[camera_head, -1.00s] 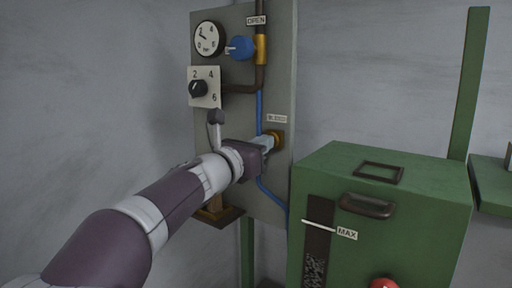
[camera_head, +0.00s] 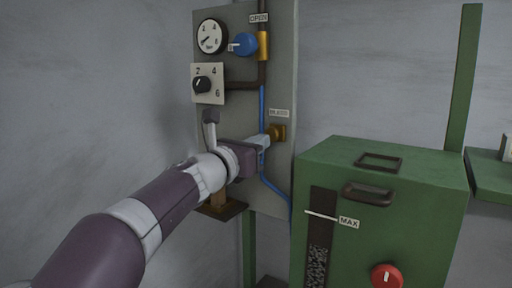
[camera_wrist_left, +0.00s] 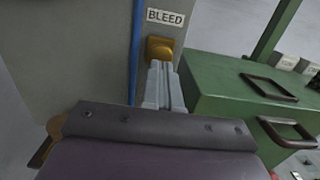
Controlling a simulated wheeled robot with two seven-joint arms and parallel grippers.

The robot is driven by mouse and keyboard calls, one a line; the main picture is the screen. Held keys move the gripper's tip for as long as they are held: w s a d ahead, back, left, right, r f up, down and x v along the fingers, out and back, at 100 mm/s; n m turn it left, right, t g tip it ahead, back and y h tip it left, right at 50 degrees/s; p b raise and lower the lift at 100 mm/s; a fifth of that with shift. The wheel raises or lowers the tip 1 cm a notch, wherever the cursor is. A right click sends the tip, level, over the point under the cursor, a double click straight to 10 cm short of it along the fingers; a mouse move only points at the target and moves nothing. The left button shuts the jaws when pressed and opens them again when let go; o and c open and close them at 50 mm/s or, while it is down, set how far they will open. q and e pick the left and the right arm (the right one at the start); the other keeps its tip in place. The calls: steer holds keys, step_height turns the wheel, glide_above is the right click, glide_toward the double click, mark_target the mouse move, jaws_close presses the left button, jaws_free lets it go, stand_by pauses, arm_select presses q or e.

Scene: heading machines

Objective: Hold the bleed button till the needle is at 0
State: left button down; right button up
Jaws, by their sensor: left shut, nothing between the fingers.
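The bleed button (camera_head: 278,132) is a brass-coloured fitting on the grey panel (camera_head: 281,60), under a BLEED label. My left gripper (camera_head: 266,138) is shut and empty, its fingertips at the button. In the left wrist view the fingertips (camera_wrist_left: 162,66) meet the lower edge of the button (camera_wrist_left: 160,46); I cannot tell how far it is pressed. The round white gauge (camera_head: 212,36) is at the panel's top left. Its needle points to the lower left, close to the 0 mark; the exact reading is too small to tell. My right gripper is not in view.
A blue knob (camera_head: 245,44) and a black dial (camera_head: 203,85) sit above my left arm. A grey lever (camera_head: 210,125) stands close behind my wrist. A green cabinet (camera_head: 400,170) with a handle and red knob (camera_head: 387,277) stands to the right.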

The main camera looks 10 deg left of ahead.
arm_select(q)
steer(key=r+b+v, duration=0.1)
steer(key=b+v, duration=0.2)
steer(key=v, duration=0.9)
steer(key=s+a+f+m+g+y+b, duration=0.15)
steer(key=f+m+g, duration=0.35)
steer(key=f+m, duration=0.8)
steer(key=s+f+m+g+y+b, duration=0.15)
steer(key=f+m+g+y, duration=0.35)
steer(key=f, duration=1.5)
steer(key=s+d+f+m+g+b, duration=0.1)
steer(key=s+f+m+g, duration=0.2)
steer(key=s+f+m, duration=0.4)
steer(key=s+d+f+m+g+b, duration=0.1)
steer(key=s+f+m, duration=0.6)
steer(key=f, duration=0.7)
steer(key=shift+s+g+b, duration=0.4)
steer(key=shift+g+b, duration=0.05)
steer(key=shift+g, duration=0.75)
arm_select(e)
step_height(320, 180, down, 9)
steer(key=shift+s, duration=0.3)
